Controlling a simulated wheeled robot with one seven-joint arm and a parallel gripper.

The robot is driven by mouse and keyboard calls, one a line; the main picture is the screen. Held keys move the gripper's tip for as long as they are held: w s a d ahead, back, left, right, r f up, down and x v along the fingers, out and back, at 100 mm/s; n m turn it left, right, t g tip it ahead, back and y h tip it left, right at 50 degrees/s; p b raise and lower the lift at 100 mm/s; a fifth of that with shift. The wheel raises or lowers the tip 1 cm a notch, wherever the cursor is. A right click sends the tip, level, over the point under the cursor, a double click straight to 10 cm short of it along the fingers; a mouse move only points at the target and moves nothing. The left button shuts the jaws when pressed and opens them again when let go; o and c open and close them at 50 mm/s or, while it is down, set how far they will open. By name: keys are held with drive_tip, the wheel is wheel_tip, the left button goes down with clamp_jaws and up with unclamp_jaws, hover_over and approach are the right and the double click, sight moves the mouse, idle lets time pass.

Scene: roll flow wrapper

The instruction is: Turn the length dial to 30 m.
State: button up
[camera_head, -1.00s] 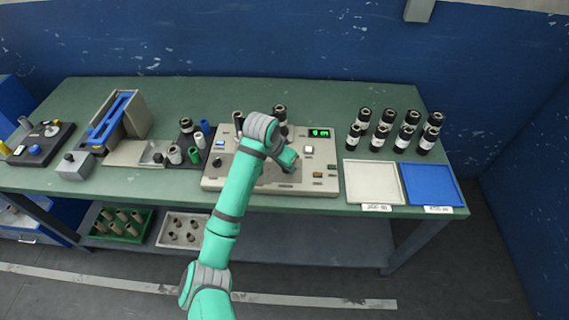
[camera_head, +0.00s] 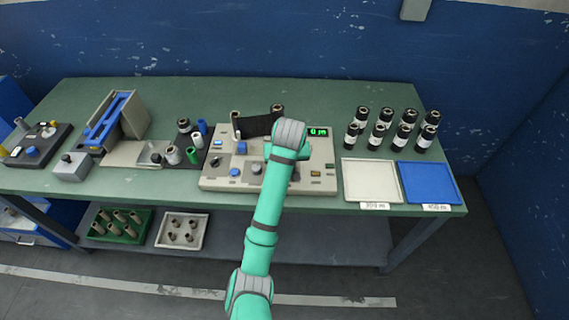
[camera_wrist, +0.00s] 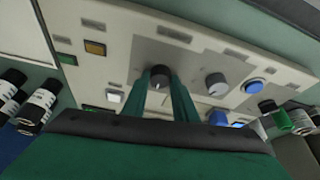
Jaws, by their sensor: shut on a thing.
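The control panel (camera_head: 225,180) of the wrapper stands in the middle of the bench. My gripper points down at it, and its two green fingers (camera_wrist: 161,80) are shut on a dark round dial (camera_wrist: 158,82) in the wrist view, one finger on each side. In the head view my arm hides this dial and the fingertips. A green-lit display (camera_head: 318,132) at the panel's upper right shows a single digit, apparently 0, and "m". The dial's markings are too small to read.
Close to the held dial are a second grey knob (camera_wrist: 216,84), a blue button (camera_wrist: 253,86) and a white button (camera_wrist: 114,96). Black film (camera_head: 258,125) spans rollers behind. Black rolls (camera_head: 381,130), a white tray (camera_head: 347,185) and a blue tray (camera_head: 457,192) stand to the right.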

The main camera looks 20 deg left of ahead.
drive_tip(key=shift+w+r, duration=0.1)
idle(0.4)
drive_tip(key=o, duration=1)
drive_tip(key=shift+o, duration=0.2)
